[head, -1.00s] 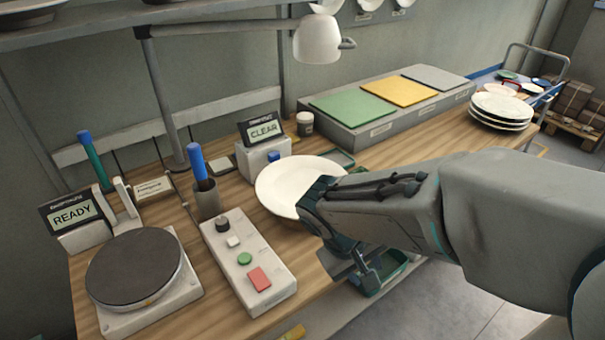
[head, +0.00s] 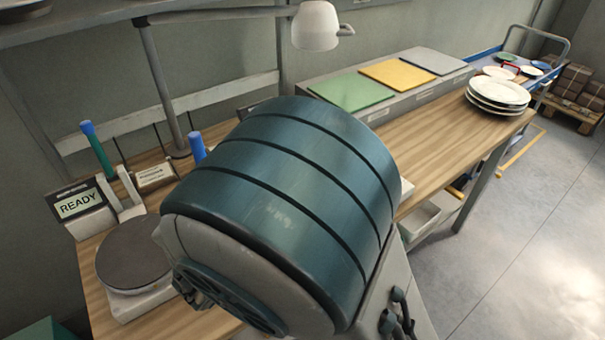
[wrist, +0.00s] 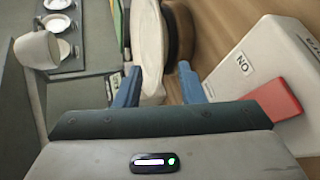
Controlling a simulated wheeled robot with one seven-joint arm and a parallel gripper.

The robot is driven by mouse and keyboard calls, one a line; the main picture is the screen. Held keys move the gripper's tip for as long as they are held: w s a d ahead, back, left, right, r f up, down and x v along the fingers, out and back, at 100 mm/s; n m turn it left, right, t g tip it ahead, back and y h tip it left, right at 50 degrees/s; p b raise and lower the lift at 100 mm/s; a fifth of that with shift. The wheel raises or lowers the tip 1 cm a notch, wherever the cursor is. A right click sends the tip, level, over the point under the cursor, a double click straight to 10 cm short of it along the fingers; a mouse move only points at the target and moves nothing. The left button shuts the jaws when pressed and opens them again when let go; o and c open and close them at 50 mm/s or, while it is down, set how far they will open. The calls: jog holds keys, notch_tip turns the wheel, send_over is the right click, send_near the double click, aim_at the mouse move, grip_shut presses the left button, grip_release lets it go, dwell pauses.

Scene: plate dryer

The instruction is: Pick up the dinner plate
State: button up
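The dinner plate (wrist: 151,45) is white and shows nearly edge-on in the wrist view. Its near rim reaches between the two blue fingers of my gripper (wrist: 163,86). The rim lies close to the left finger; I cannot tell whether they touch. A gap shows between the rim and the right finger, so my gripper looks open around the rim. In the head view my arm hides both the plate and my gripper.
A control box (wrist: 262,65) with a red button is right of the fingers in the wrist view. A plate stack (head: 497,98) stands at the right end. A round dark-topped device (head: 132,252) is at left.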

jog(key=p+x, duration=0.1)
jog(key=x, duration=1.1)
jog(key=shift+s+d, duration=0.15)
jog(key=shift+d, duration=0.05)
grip_shut()
